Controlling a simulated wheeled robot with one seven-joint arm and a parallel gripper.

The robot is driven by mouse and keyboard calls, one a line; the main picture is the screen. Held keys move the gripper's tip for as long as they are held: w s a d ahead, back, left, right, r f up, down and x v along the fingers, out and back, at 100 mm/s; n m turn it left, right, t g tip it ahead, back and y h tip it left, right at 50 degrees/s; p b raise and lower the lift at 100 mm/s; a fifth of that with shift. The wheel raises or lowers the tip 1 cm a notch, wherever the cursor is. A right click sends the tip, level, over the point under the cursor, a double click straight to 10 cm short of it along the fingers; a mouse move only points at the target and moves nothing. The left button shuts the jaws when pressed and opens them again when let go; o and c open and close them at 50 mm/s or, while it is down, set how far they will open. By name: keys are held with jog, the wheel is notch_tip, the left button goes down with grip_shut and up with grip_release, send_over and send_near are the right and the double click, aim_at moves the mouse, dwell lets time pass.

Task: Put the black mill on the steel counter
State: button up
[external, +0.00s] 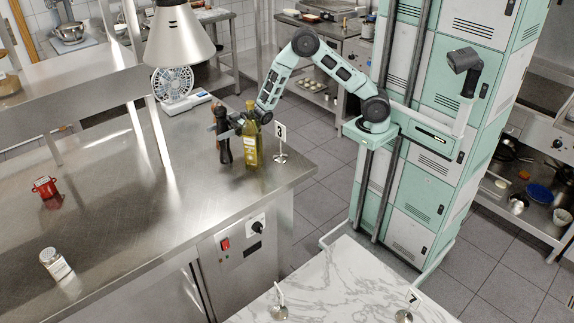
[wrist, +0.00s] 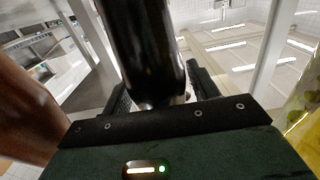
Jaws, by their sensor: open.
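The black mill (external: 225,152) stands upright on the steel counter (external: 130,215), near its far right end, close to the oil bottle. My gripper (external: 223,127) is at the mill's upper part, coming from the right. In the wrist view, the dark glossy mill (wrist: 143,50) rises between the two fingers of my gripper (wrist: 160,90). The jaws are open around it; contact with either finger cannot be made out. My gripper partly hides the mill in the external view.
A yellow-green oil bottle (external: 252,148) stands right beside the mill and my gripper. A brown object (wrist: 28,105) is close on the left in the wrist view. A number stand (external: 280,145), lamp (external: 180,38) and fan (external: 173,85) are nearby. The counter's front middle is clear.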

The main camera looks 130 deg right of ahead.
jog(key=s+b, duration=0.2)
jog(key=s, duration=1)
jog(key=shift+r, duration=0.15)
